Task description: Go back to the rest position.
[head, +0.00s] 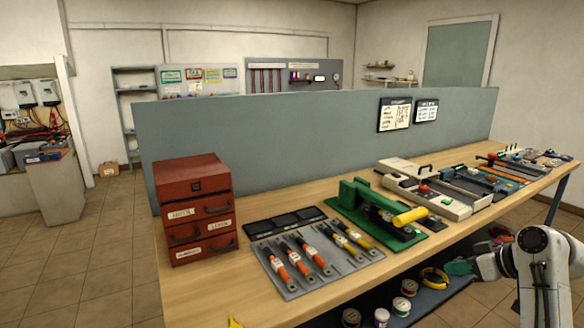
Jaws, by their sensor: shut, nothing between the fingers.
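My white arm shows at the lower right, beside the front edge of the workbench (200,292). The gripper is shut and empty. Its fingers are small here and partly lost against the dark shelf. It is apart from the things on the bench top.
On the bench stand a red drawer box (192,185), a grey tool tray (290,284) with several orange and yellow tools, a green press (365,205) with a yellow handle, and several device trays. A grey partition (290,135) runs behind. A yellow coil (434,278) and spools lie below.

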